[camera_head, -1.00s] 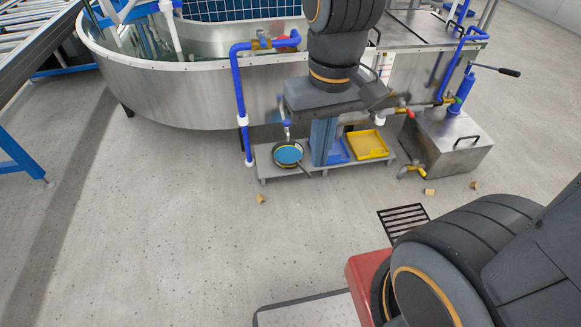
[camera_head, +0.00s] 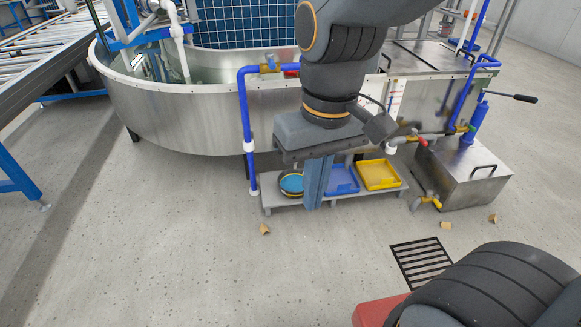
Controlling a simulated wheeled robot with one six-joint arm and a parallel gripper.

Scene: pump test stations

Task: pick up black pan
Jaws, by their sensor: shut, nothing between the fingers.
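The black pan (camera_head: 281,191) sits on a low grey shelf under the steel tank, with a blue surface inside its dark rim. My gripper (camera_head: 313,205) points down, and its blue-grey fingers are together with nothing between them. The fingers overlap the right edge of the pan in the picture and hide that side, including any handle. I cannot tell how far in front of the pan they are.
A blue tray (camera_head: 342,181) and a yellow tray (camera_head: 379,174) stand on the shelf right of the pan. A blue pipe (camera_head: 244,110) runs down left of it. A steel box (camera_head: 465,178) stands at the right. The floor in front is mostly clear, with small brown blocks.

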